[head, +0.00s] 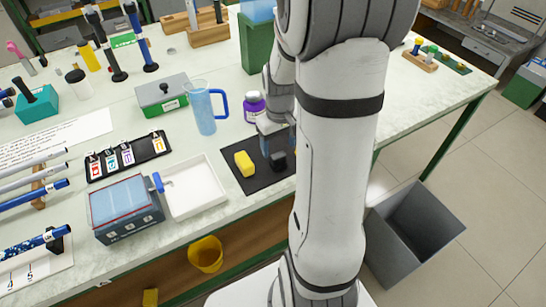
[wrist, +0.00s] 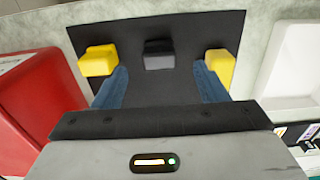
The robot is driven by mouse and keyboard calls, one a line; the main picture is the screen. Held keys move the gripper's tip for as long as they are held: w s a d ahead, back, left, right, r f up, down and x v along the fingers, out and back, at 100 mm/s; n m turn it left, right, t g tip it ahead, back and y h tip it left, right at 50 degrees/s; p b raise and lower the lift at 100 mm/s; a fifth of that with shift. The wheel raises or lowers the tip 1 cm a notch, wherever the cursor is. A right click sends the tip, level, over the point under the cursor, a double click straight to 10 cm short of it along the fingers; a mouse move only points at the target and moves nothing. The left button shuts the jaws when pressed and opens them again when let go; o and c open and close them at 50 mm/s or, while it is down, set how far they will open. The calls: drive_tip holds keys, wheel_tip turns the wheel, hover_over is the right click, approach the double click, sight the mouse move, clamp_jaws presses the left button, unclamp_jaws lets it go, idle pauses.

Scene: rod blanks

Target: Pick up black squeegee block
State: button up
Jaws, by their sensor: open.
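The black squeegee block (wrist: 158,55) lies on a dark mat (wrist: 150,91) in the wrist view, between a yellow block (wrist: 98,61) on the left and a yellow block (wrist: 220,65) on the right. My gripper (wrist: 160,72) is open, its blue fingers spread wide with nothing held. The black block shows in the gap just beyond the fingertips. In the head view my gripper (head: 277,142) points down over the mat (head: 248,186), with the black block (head: 278,161) below it. One yellow block (head: 244,163) shows there; my arm hides the mat's right side.
A white tray (head: 207,199) is left of the mat. In the wrist view a red object (wrist: 40,95) is at left. A grey bin (head: 415,235) stands on the floor.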

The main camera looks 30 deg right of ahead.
sight(278, 155)
drive_tip(key=f, duration=0.7)
drive_tip(key=shift+w, duration=0.25)
drive_tip(key=c, duration=1.1)
